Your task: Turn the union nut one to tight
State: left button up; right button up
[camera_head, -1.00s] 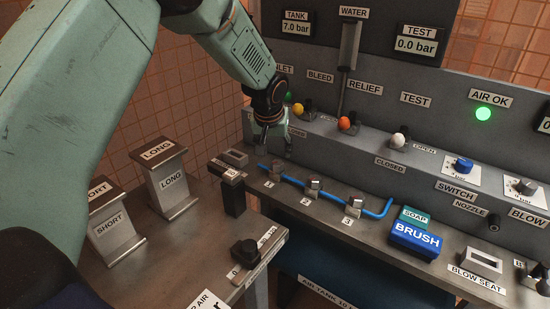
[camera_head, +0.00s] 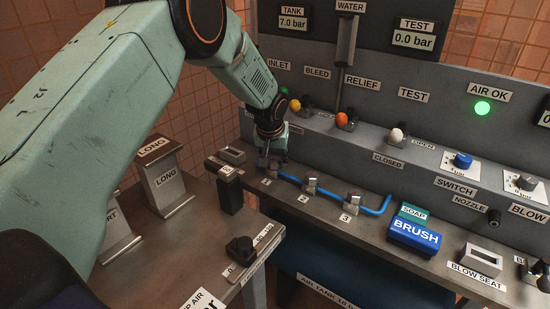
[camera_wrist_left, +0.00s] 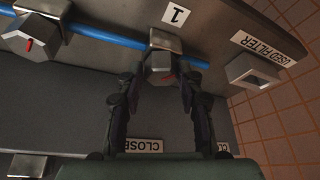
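Union nut one (camera_wrist_left: 158,65) is a grey hex nut with a red mark, on the blue pipe (camera_wrist_left: 108,40) beside the label 1 (camera_wrist_left: 175,14) in the left wrist view. My left gripper (camera_wrist_left: 157,82) is open, one finger on each side of the nut, with a visible gap at each side. In the head view my left gripper (camera_head: 270,166) is down at the left end of the blue pipe and largely hides nut one. My right gripper is not in view.
Nut two (camera_head: 310,185) and nut three (camera_head: 350,203) sit further right along the pipe. The valve panel (camera_head: 440,160) rises behind. A used filter holder (camera_wrist_left: 252,72) is close beside nut one. The blue brush block (camera_head: 415,233) lies to the right.

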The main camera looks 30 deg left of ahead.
pick_arm(q)
jog(key=shift+s+a+r, duration=0.1)
jog(key=shift+s, duration=0.1)
jog(key=c, duration=0.3)
jog(key=shift+w, duration=0.1)
grip_shut()
